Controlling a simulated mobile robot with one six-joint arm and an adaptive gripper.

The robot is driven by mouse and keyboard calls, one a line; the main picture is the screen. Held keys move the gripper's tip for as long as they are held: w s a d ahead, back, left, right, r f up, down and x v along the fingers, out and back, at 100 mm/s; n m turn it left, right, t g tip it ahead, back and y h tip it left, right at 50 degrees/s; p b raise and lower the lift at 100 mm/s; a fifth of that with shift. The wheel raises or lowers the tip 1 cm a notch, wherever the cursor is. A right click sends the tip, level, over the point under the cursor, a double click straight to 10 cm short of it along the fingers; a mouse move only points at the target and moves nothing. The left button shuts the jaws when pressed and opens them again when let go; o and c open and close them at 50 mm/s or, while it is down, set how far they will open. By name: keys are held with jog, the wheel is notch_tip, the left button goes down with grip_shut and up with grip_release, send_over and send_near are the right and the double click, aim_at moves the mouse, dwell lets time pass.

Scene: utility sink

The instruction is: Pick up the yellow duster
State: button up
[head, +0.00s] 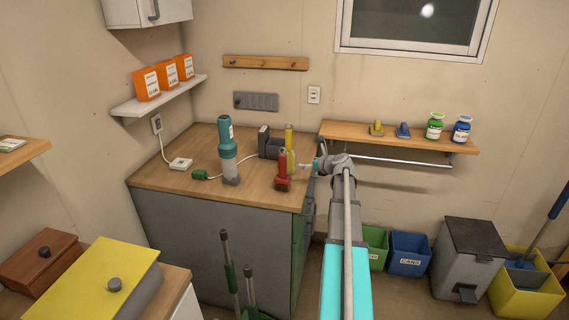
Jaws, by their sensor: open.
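A slim yellow upright item (289,138), which looks like the yellow duster, stands on the wooden counter behind a red brush-like item (282,172). The red item hides its lower part. My gripper (308,165) is at the right edge of the counter, just right of the red and yellow items. It is open and looks empty. It is small in view, and I cannot tell its exact distance from the yellow item.
A teal and grey bottle-like device (228,150) stands left on the counter (180,180). A dark grey holder (271,146) is behind. A wall shelf (345,135) at right holds small yellow (377,128) and blue (403,131) items and two jars. Bins stand on the floor below.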

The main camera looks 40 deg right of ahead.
aim_at(292, 161)
jog(key=shift+w+a, duration=0.1)
jog(key=shift+w, duration=0.1)
jog(key=b+x, duration=0.3)
jog(key=x, duration=0.4)
jog(key=shift+f, duration=0.2)
jog(key=shift+w+f, duration=0.15)
jog(key=shift+w, duration=0.45)
jog(key=shift+b+x, duration=1.1)
jog(key=shift+x, duration=1.5)
